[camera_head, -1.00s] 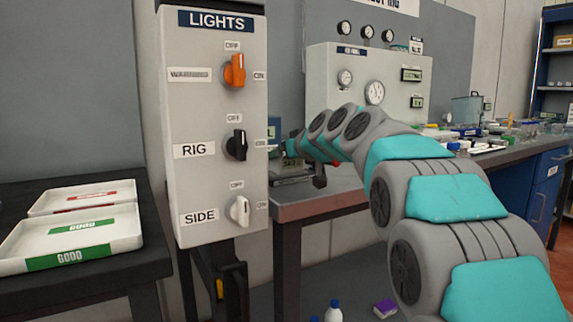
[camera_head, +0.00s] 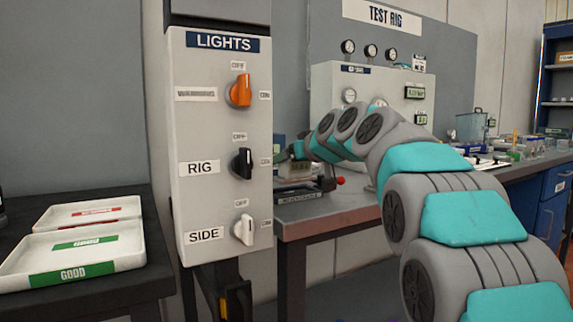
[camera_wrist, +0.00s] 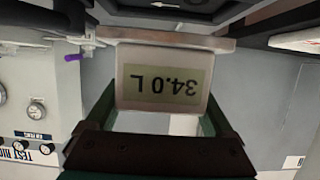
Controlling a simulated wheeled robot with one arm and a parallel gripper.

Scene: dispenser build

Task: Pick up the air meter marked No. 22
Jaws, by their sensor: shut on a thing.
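A pale meter (camera_wrist: 163,112) with a display reading "34.0 L", upside down in the wrist view, sits between the two dark green fingers of my gripper (camera_wrist: 161,100). My gripper is shut on it. No "No. 22" mark shows on the face in view, so I cannot read its number. In the head view my arm reaches behind the lights box, and the box hides most of the gripper and the meter.
The lights box (camera_head: 222,140) stands close left of my arm. The test rig panel (camera_head: 325,85) stands behind. White trays (camera_head: 125,258) lie on the left table.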

